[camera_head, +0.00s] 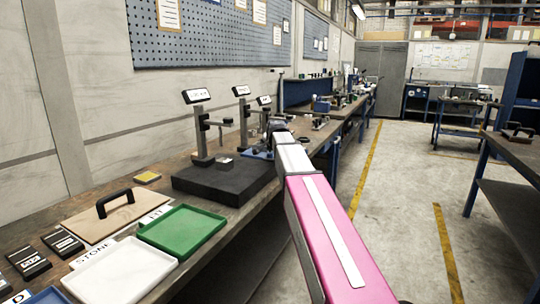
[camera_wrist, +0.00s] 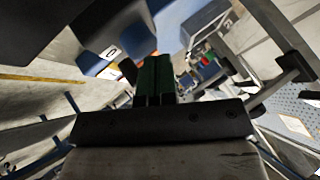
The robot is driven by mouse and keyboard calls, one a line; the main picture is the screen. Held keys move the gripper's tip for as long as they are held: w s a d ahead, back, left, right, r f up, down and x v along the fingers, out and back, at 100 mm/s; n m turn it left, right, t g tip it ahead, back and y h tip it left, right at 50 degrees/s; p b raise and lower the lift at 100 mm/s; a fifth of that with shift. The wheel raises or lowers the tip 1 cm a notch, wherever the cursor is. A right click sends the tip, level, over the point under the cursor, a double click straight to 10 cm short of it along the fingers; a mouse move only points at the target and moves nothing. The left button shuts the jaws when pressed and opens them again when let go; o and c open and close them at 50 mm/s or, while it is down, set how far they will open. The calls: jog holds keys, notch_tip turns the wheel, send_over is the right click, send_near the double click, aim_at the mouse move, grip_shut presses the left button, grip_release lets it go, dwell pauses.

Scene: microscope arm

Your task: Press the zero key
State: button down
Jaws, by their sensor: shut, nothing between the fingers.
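My gripper (camera_wrist: 154,72) shows in the wrist view with its dark green fingers together and nothing between them. A blue block (camera_wrist: 92,62) lies beyond and left of the fingertips. It carries a small white label with a dark round mark, like a 0 (camera_wrist: 110,52). The fingers look apart from this label, but the depth is hard to judge. In the head view my pink and white arm reaches over the bench toward the stands, and my gripper's fingertips cannot be made out. No key is clearly readable in the head view.
Stands with small displays (camera_head: 196,96) line the bench. The nearest stands on a black slab (camera_head: 225,180). A green tray (camera_head: 182,231), a white tray (camera_head: 122,272) and a wooden board with a black handle (camera_head: 90,222) lie nearer.

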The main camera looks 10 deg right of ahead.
jog(key=shift+r, duration=0.6)
jog(key=shift+r, duration=2.55)
